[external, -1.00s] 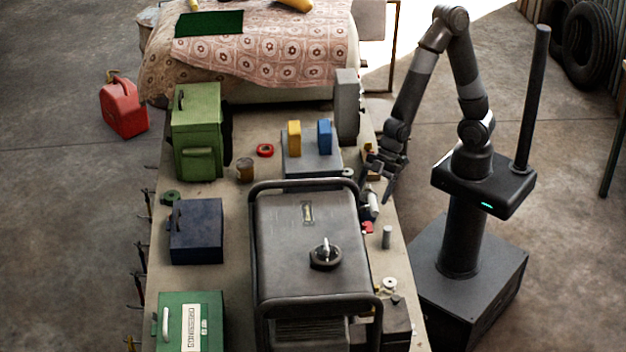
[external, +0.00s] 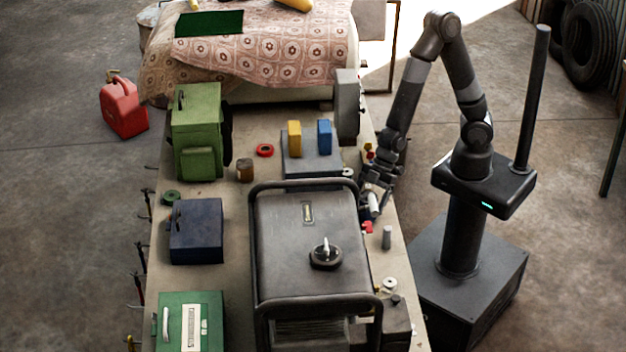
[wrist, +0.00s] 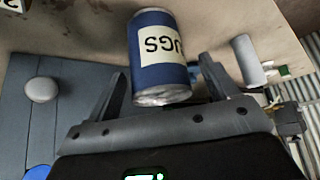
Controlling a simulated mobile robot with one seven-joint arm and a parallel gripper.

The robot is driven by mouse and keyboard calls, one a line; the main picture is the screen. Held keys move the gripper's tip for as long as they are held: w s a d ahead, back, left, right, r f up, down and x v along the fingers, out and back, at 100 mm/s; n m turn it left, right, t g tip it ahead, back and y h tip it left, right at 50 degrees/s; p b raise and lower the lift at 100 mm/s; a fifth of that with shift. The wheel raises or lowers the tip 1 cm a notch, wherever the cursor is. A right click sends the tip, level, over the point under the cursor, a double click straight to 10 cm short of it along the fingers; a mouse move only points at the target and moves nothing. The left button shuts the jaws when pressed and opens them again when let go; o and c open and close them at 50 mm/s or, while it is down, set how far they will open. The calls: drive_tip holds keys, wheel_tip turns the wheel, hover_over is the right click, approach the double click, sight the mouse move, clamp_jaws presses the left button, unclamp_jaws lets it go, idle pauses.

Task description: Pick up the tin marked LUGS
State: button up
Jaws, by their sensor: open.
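The tin marked LUGS (wrist: 160,50) is dark blue with a cream label and a silver end. In the wrist view its lettering is upside down and only "UGS" shows. It lies across the gap between the two open fingers of my gripper (wrist: 164,84), with a finger on either side; I cannot tell whether either touches it. In the external view my gripper (external: 372,200) is low over the bench's right edge. A pale cylinder (external: 375,207) shows at its fingertips, partly hidden, probably this tin.
A grey cylinder (external: 387,237) stands close by; it also shows in the wrist view (wrist: 247,60). A large dark generator (external: 300,235) stands left of my gripper. A small red thing (external: 367,227) lies nearby. A grey block (external: 312,165) bears a yellow and a blue thing.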

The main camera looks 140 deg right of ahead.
drive_tip(key=shift+x, duration=1.3)
drive_tip(key=shift+c, duration=0.3)
drive_tip(key=c, duration=1.2)
drive_tip(key=shift+o, duration=0.2)
drive_tip(key=shift+r, duration=0.15)
